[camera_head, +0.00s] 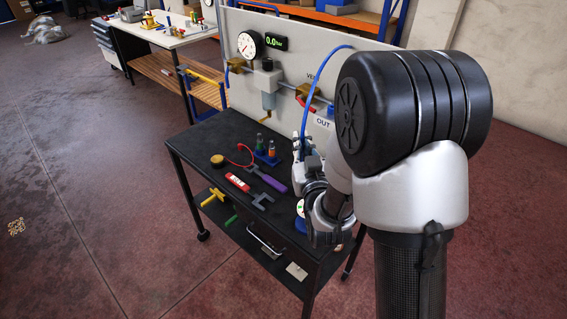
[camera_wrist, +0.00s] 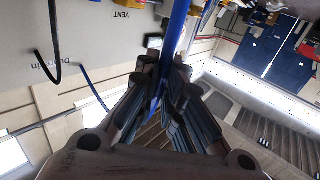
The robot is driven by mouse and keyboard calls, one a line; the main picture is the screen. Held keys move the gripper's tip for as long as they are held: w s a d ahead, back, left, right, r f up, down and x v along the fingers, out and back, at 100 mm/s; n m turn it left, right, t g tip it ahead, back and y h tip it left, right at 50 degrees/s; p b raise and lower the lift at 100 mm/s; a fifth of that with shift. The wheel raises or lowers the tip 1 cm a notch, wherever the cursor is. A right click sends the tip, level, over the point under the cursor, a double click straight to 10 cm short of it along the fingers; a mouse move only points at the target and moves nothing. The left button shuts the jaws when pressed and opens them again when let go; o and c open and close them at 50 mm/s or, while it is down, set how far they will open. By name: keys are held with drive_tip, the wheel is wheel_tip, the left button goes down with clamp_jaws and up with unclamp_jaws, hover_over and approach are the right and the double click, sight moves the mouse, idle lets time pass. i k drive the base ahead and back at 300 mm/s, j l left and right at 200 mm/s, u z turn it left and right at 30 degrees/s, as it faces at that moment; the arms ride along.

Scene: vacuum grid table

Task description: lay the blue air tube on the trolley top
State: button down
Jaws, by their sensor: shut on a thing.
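The blue air tube (camera_head: 307,100) arches in front of the grey panel, and its lower end runs down to my gripper (camera_head: 304,150). In the wrist view the tube (camera_wrist: 179,25) passes between the two fingers of my gripper (camera_wrist: 165,72), which are shut on it. The black trolley top (camera_head: 200,143) lies below and left of my gripper. My gripper is above its right part, by the panel. How high it is above the top I cannot tell.
On the trolley top are a purple-handled wrench (camera_head: 267,179), a red tool (camera_head: 238,182), a yellow-capped round thing (camera_head: 217,160) and a small blue stand (camera_head: 267,157). The panel (camera_head: 290,55) carries a gauge (camera_head: 249,44) and a filter (camera_head: 268,78). The top's left edge is mostly clear.

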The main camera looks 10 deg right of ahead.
sight(246, 165)
drive_tip(key=i+j+z, duration=0.1)
drive_tip(key=z, duration=0.3)
drive_tip(key=j+z, duration=0.3)
drive_tip(key=z, duration=0.15)
drive_tip(key=i+j+z, duration=0.1)
drive_tip(key=j+z, duration=0.15)
drive_tip(key=z, duration=0.15)
drive_tip(key=j, duration=1.4)
drive_tip(key=i+j, duration=0.15)
drive_tip(key=j, duration=2.7)
drive_tip(key=i, duration=0.05)
